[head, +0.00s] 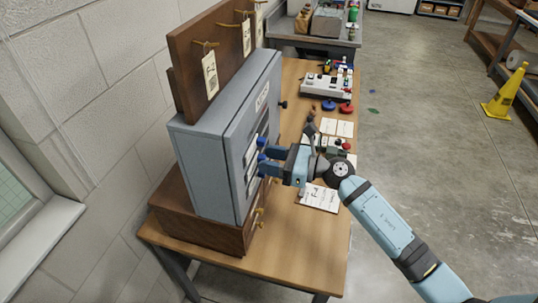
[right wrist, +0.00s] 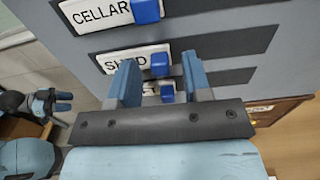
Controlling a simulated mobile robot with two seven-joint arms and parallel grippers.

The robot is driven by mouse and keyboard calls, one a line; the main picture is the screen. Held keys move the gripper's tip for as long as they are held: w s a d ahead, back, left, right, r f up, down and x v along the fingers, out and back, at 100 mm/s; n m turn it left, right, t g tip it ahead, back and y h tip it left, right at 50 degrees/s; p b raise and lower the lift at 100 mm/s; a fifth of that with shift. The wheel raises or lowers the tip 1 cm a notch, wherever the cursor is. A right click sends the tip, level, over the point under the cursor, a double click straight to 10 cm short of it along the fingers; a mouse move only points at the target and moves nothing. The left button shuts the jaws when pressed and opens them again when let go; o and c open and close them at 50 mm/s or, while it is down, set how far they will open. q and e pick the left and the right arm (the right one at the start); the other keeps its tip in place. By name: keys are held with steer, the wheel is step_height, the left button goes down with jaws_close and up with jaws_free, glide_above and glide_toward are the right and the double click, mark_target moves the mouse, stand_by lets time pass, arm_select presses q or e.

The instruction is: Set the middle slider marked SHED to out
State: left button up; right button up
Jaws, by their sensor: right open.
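The CELLAR knob (right wrist: 146,11) is at the top. The SHED knob (right wrist: 160,63) is in the middle, at the label end of its slot. A third knob (right wrist: 167,93) is lower, its label mostly hidden. My right gripper (head: 266,160) is open at the panel. Its fingertips (right wrist: 162,68) lie either side of the SHED knob; contact is unclear. My left gripper (right wrist: 52,103) is small at the left.
Papers (head: 319,197) and a control box (head: 325,85) lie on the table (head: 290,255).

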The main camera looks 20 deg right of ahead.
mark_target(266, 133)
steer(key=shift+w+a, duration=0.15)
steer(key=shift+a, duration=0.05)
jaws_close()
steer(key=w+d+b, duration=0.1)
steer(key=w+b, duration=0.1)
steer(key=w+d+b, duration=0.2)
steer(key=w, duration=0.1)
steer(key=w+d+b, duration=0.2)
steer(key=shift+w+f, duration=0.2)
steer(key=shift+w, duration=0.1)
steer(key=shift+d+r, duration=0.15)
steer(key=shift+r, duration=0.1)
